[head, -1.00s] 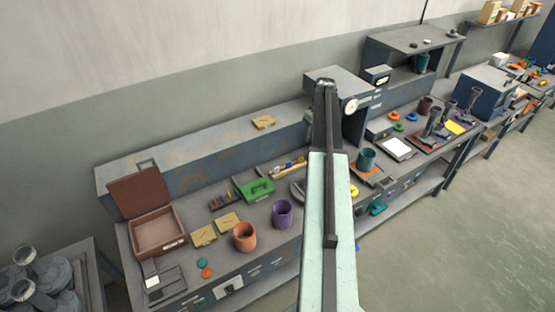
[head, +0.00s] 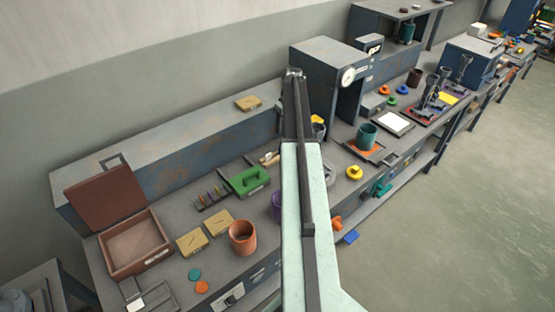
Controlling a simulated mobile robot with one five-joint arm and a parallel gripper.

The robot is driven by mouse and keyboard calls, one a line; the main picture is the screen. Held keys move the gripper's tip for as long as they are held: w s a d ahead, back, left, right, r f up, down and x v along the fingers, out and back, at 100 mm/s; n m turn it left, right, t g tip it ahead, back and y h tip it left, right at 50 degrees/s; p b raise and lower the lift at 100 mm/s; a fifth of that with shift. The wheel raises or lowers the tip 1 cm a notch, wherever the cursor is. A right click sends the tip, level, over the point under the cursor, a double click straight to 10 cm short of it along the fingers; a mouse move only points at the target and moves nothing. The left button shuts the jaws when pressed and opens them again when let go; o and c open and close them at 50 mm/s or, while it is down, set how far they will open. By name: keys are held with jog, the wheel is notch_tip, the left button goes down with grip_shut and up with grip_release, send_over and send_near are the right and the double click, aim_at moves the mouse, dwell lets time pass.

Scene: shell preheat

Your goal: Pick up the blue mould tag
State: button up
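A flat blue piece (head: 350,237) lies low at the front of the bench, to the right of my arm. A small round blue piece (head: 404,89) lies on the bench top at the right, near an orange and a green one. I cannot tell which of these, if either, is the blue mould tag. My arm reaches up the middle of the picture. My gripper (head: 294,74) is at its far end, in front of the grey cabinet, away from both blue pieces. Its fingers are too small to read, and I see nothing clearly held.
A brown open box (head: 150,258), an orange pot (head: 243,238) and a green block (head: 250,181) stand on the left bench. A teal pot (head: 367,136) and a yellow round piece (head: 354,172) are right of my arm. The floor (head: 470,200) at right is clear.

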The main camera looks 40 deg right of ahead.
jog(key=f+b, duration=0.2)
jog(key=f, duration=0.1)
jog(key=f+b, duration=0.2)
jog(key=f, duration=0.1)
jog(key=f+b, duration=0.2)
jog(key=b, duration=0.1)
jog(key=shift+w+f, duration=0.35)
jog(key=shift+f, duration=0.05)
jog(key=f+b, duration=0.3)
jog(key=w+f+b, duration=0.1)
jog(key=f+b, duration=0.1)
jog(key=shift+a+f, duration=0.15)
jog(key=shift+a, duration=0.1)
jog(key=shift+r, duration=0.2)
grip_shut()
